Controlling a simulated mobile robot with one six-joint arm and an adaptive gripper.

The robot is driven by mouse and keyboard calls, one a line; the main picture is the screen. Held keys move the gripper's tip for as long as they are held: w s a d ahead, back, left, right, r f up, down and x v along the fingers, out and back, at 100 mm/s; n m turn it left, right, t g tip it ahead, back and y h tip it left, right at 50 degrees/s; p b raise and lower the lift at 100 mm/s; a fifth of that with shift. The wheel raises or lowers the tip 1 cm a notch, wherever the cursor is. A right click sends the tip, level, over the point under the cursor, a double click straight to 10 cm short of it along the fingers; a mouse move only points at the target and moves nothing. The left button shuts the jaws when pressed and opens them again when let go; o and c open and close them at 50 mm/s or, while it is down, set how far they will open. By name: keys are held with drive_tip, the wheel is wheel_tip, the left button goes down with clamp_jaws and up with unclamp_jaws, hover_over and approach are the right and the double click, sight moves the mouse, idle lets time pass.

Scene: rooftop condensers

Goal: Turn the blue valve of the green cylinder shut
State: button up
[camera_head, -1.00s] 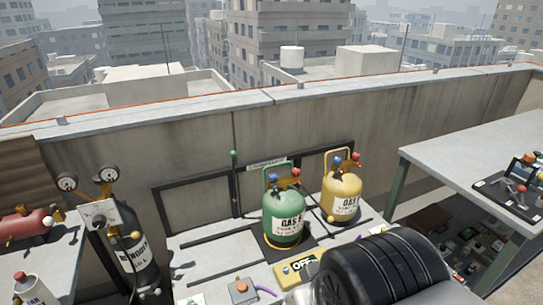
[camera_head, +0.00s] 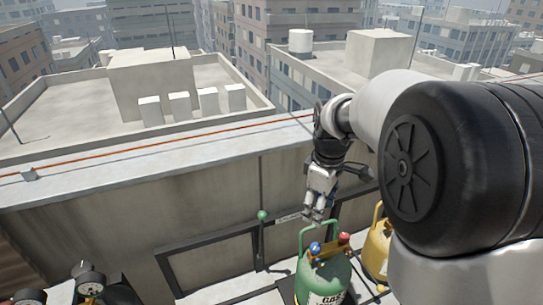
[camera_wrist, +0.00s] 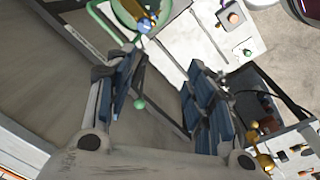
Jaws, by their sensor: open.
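The green cylinder (camera_head: 322,281) stands upright at the bottom of the head view, its lower part cut off. Its blue valve (camera_head: 315,248) is on top at the left, with a red valve (camera_head: 344,238) at the right and a green carrying loop around them. My gripper (camera_head: 315,217) points down above the cylinder's top, close to the loop in the picture, and is apart from the blue valve. In the wrist view my gripper (camera_wrist: 162,66) is open and empty. The blue valve (camera_wrist: 145,25) shows there near the top edge, beyond the left finger.
A yellow cylinder (camera_head: 376,245) stands right of the green one, partly hidden by my arm. A green-knobbed lever (camera_head: 262,216) rises at the left before the parapet wall (camera_head: 110,245). Gauges (camera_head: 89,279) stand at the lower left.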

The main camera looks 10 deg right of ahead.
drive_tip(key=w+d+f+n+g+p, duration=0.1)
drive_tip(key=w+d+f+n, duration=0.2)
drive_tip(key=w+f, duration=0.2)
drive_tip(key=b, duration=0.5)
approach(315, 246)
wheel_tip(315, 246, down, 9)
drive_tip(key=shift+s+d+f, duration=0.1)
drive_tip(key=shift+d, duration=0.05)
drive_tip(key=shift+c, duration=0.5)
drive_tip(key=c, duration=1)
